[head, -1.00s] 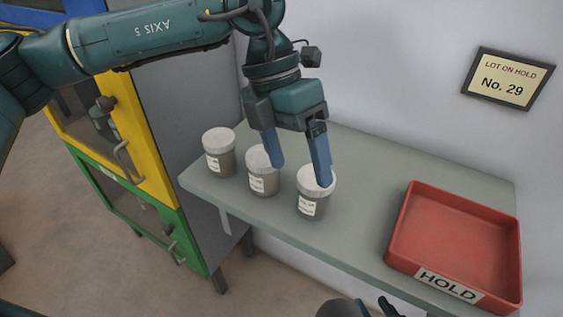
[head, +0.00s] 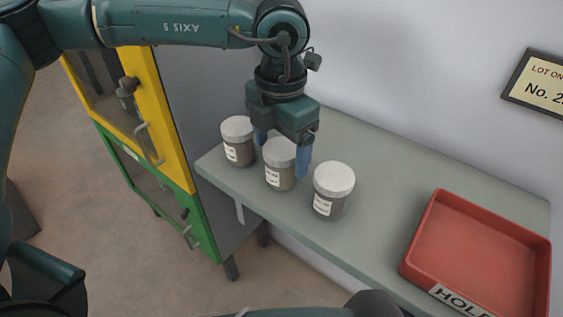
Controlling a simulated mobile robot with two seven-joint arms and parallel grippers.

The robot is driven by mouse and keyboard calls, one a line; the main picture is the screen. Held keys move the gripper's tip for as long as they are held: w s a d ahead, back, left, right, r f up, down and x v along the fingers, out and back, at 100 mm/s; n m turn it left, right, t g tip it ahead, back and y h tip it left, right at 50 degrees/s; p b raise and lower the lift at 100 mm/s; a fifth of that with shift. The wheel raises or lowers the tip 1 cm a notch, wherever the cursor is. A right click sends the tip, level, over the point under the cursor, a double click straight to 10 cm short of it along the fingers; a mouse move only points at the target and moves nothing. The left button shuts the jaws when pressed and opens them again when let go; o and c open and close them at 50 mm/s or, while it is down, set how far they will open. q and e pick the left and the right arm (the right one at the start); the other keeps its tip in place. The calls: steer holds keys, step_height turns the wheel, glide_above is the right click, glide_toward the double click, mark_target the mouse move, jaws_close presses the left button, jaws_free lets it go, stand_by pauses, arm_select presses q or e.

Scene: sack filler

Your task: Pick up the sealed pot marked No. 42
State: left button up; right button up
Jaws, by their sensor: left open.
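Three grey-brown pots with white lids stand upright in a row on the grey-green shelf: a left pot (head: 238,150), a middle pot (head: 280,176) and a right pot (head: 328,204). Each has a white label, too small to read, so I cannot tell which number any pot bears. My left gripper (head: 283,156) is open and points down at the middle pot. One blue finger shows to its left, partly hidden, and the other to its right, between the middle and right pots. I cannot tell whether they touch it. My right gripper is not in view.
A red tray (head: 437,207) marked HOLD sits empty on the right of the grey-green shelf (head: 385,170). A framed wall sign (head: 538,82) is cut off; earlier it read "LOT ON HOLD No. 29". A yellow and green cabinet (head: 180,200) stands left.

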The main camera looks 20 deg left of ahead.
arm_select(q)
steer(key=f, duration=0.4)
steer(key=shift+w+f, duration=0.2)
steer(key=shift+w, duration=0.1)
steer(key=shift+c, duration=0.2)
steer(key=c, duration=1.1)
